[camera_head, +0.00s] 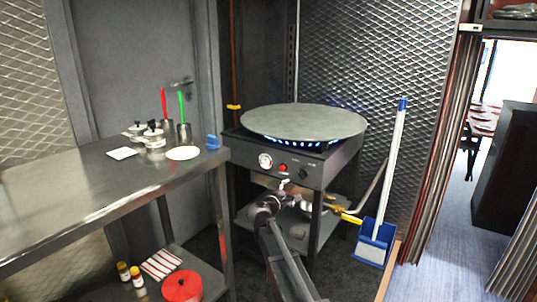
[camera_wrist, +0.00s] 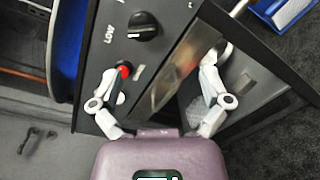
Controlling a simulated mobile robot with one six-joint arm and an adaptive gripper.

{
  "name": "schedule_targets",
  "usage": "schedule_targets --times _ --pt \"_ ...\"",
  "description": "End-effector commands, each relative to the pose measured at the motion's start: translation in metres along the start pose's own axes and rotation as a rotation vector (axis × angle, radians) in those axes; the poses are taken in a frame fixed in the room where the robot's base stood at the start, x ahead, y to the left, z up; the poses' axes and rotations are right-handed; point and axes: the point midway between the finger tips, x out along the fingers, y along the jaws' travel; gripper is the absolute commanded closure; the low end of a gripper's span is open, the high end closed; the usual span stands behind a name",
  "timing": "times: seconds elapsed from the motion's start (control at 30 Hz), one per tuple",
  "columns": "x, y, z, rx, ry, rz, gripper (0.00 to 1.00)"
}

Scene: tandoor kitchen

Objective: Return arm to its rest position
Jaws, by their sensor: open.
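My gripper (camera_wrist: 160,82) is open and empty in the wrist view, its two light fingers spread apart. It faces the control panel of the stove. The left finger is close to a red button (camera_wrist: 124,71); I cannot tell whether it touches it. A black knob (camera_wrist: 143,26) marked LOW is just beyond. In the head view my gripper (camera_head: 284,187) is in front of the stove (camera_head: 325,167), just below its panel, with my arm reaching up from the bottom edge. The red button (camera_head: 283,168) also shows there, just above the gripper.
A round griddle plate (camera_head: 303,121) sits over blue flames (camera_head: 300,141). A steel table (camera_head: 90,190) with small pots and utensils stands left. A blue dustpan (camera_head: 375,243) with a white handle stands right of the stove. Open floor (camera_head: 440,260) lies farther right.

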Motion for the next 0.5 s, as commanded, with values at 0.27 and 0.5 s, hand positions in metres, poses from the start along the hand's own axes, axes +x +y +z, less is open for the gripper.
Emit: schedule_targets --times 0.27,0.5 --pt "-0.012 -0.079 0.045 0.265 -0.026 -0.269 0.03" --pt "-0.042 -0.16 0.078 0.541 -0.073 -0.581 0.03"
